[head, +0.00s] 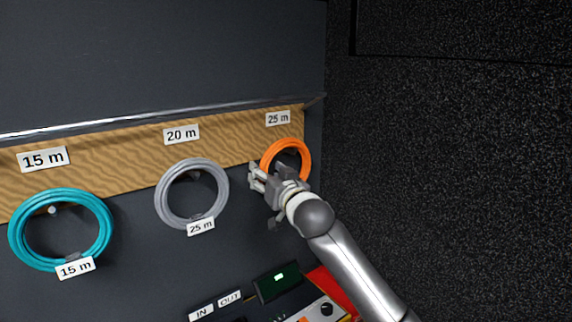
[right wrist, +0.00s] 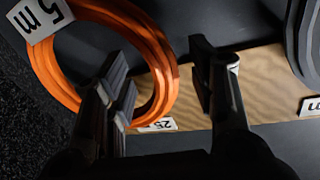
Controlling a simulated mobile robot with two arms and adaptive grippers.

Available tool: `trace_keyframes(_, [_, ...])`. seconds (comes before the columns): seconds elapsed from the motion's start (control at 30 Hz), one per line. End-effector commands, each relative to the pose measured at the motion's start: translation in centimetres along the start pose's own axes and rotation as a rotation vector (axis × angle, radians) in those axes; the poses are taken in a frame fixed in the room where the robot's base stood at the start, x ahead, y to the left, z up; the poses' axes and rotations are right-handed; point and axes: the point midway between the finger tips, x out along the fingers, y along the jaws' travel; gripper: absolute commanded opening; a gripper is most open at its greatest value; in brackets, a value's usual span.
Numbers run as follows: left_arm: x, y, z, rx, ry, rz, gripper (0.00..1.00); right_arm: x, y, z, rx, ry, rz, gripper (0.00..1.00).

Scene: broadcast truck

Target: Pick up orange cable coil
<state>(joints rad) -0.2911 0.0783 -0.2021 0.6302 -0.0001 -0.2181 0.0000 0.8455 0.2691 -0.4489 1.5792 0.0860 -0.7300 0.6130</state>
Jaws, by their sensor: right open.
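The orange cable coil (head: 287,143) hangs on the wall at the right end of a wooden strip, under a "25 m" label (head: 278,118). My right gripper (head: 262,173) is open at the coil's lower left and hides part of it. In the right wrist view the orange coil (right wrist: 154,48) fills the upper left, with a white tag (right wrist: 40,18) on it. One finger overlaps the coil's ring and its inside; the other is outside the ring, to the right. I cannot tell whether either finger touches it. My left gripper is not in view.
A grey coil (head: 163,198) and a teal coil (head: 20,235) hang to the left, with tags. The wooden strip (head: 110,170) carries length labels. Below are IN and OUT labels (head: 215,304) and a device with a lit screen (head: 278,278). A dark wall (head: 450,160) is at the right.

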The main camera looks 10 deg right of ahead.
Motion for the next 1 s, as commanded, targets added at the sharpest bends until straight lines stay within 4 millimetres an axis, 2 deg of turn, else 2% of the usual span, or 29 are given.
trace_keyframes(0.2, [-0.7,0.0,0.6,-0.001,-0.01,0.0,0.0,1.9,0.0,-0.1,0.0,0.0,0.001,0.52])
trace_keyframes(0.5, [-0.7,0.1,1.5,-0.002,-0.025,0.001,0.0,2.1,0.0,0.0,0.0,0.0,0.001,0.52])
trace_keyframes(0.9, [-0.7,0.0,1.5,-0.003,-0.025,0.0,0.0,2.1,0.0,0.1,0.0,-0.001,0.001,0.01])
trace_keyframes(1.0, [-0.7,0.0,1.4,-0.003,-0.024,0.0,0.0,2.1,0.0,0.1,0.0,-0.001,0.001,0.0])
